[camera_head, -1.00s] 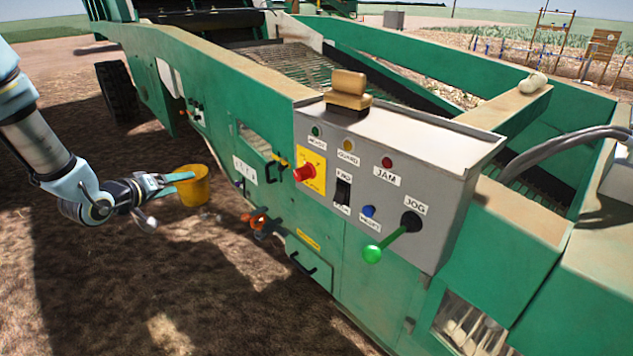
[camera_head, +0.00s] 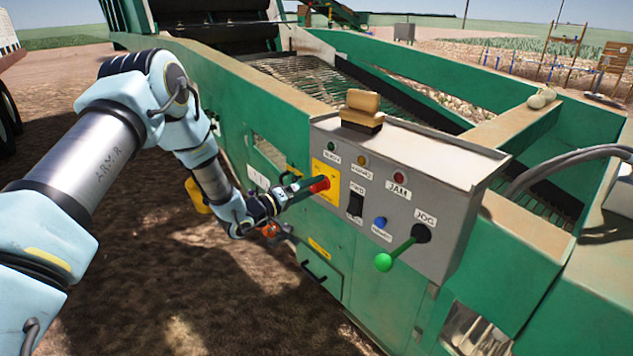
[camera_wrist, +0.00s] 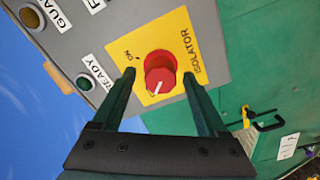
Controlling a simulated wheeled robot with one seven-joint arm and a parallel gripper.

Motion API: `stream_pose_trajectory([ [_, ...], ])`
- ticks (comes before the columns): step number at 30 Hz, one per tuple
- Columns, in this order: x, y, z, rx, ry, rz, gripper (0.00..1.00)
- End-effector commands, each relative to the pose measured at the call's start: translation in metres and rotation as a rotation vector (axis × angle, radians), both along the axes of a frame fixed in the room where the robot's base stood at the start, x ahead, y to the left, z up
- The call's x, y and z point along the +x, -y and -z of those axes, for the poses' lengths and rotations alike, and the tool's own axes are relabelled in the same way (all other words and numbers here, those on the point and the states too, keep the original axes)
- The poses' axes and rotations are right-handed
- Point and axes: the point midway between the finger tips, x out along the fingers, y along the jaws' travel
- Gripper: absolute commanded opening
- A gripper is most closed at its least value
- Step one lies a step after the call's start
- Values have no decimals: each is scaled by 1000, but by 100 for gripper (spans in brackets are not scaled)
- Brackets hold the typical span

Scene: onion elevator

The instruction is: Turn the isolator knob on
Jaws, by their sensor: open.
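The red isolator knob (camera_wrist: 160,75) sits on a yellow plate (camera_wrist: 178,50) marked ON and ISOLATOR in the wrist view. A white pointer line shows on the knob's face, and it does not line up with the ON mark. In the head view the knob (camera_head: 320,185) is on the left part of the grey control panel. My gripper (camera_wrist: 158,80) is open, with one finger on each side of the knob in the wrist view. In the head view my gripper (camera_head: 303,186) reaches the knob from the left. I cannot tell whether the fingers touch it.
The grey panel (camera_head: 455,165) also carries a black switch (camera_head: 355,204), a blue button (camera_head: 380,222), a green-ended jog lever (camera_head: 384,262) and lamps. A tan block (camera_head: 362,104) stands on top. An orange part (camera_head: 272,230) lies below my gripper. Open ground is at left.

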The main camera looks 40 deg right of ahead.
Motion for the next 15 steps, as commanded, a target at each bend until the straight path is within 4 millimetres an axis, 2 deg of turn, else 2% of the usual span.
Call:
stream_pose_trajectory([
  [6,-1,17,0,1,1,0,76],
  [15,-1,18,1,1,0,0,75],
])
